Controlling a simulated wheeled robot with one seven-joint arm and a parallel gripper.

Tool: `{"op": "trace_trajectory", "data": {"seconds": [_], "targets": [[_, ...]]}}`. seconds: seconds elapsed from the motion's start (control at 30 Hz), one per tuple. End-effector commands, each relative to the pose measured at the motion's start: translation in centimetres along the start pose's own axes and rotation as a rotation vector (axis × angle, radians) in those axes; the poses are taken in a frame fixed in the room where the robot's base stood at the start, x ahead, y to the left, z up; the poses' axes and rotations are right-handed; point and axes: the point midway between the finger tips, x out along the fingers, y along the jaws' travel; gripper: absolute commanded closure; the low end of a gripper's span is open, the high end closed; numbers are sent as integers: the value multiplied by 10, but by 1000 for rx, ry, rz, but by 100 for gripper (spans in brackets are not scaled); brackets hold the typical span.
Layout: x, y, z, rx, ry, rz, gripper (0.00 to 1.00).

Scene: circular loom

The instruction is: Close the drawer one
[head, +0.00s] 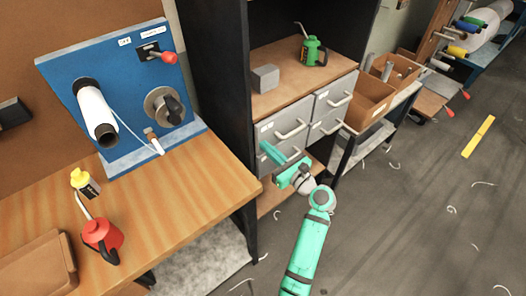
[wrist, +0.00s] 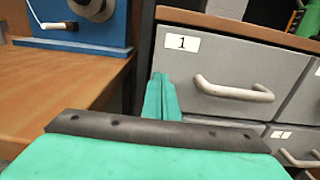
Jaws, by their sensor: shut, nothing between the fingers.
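Drawer one (wrist: 215,62) has a grey front with a "1" label and a pale bar handle (wrist: 233,90) in the wrist view. In the head view, it is the upper left drawer (head: 275,130) of a grey block of drawers. Its front lies close under the wooden top; I cannot tell how far it stands out. My gripper (head: 271,153) is shut and empty, low in front of the left drawers. In the wrist view, my shut fingers (wrist: 161,98) point toward the lower left of drawer one's front, left of its handle. Contact cannot be told.
Other grey drawers (head: 333,98) sit beside and below. A grey block (head: 265,78) and green can (head: 313,51) stand on the cabinet top. A wooden workbench (head: 180,190) with a red can (head: 101,240) is at left. Open floor (head: 420,210) lies at right.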

Motion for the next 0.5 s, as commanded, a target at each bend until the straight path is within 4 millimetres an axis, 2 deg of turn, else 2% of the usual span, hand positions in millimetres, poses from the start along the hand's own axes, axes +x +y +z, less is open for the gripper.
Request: {"op": "trace_trajectory", "data": {"seconds": [0.03,0.3,0.5], "targets": [[6,0,2,-3,-2,-1,100],[9,1,4,-5,-3,2,100],[2,1,4,-5,-3,4,100]]}}
